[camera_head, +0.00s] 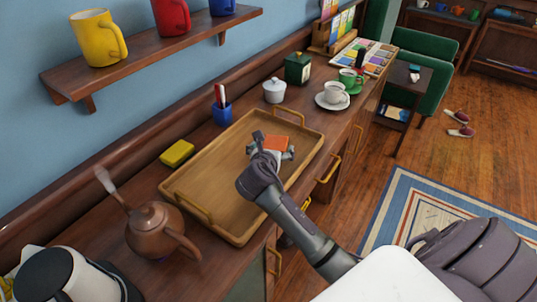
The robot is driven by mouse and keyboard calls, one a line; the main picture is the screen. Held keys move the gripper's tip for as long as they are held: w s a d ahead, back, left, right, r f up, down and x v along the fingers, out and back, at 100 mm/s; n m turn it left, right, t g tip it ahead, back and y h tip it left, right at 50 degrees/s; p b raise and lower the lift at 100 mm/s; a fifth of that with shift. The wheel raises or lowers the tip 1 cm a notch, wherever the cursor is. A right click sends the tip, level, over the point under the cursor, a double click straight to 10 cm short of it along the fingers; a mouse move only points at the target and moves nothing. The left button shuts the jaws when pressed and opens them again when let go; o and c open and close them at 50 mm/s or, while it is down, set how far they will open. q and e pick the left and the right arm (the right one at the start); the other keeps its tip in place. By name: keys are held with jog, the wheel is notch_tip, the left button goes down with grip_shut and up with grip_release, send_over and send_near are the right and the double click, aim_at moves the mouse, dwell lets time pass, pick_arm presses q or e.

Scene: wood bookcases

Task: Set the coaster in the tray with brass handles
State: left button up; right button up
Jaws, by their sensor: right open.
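The wooden tray with brass handles (215,150) lies on the sideboard, one handle at its far end and one at its near end. An orange square coaster (277,142) shows within the tray's outline, towards its far right part. My right gripper (272,149) is open over the tray, right at the coaster, and hides part of it. I cannot tell whether the fingers touch the coaster, or whether it lies flat on the tray floor. My left gripper is not in view.
A copper teapot (155,229) stands at the tray's near end. A yellow sponge-like block (177,153) and a blue cup with pens (221,108) are on its left. A white lidded pot (274,91) and cups on saucers (332,99) stand beyond. A shelf with mugs (150,48) hangs above.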

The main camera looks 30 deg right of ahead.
jog(key=v, duration=0.8)
jog(key=shift+s+a, duration=0.1)
jog(key=shift+f, duration=0.1)
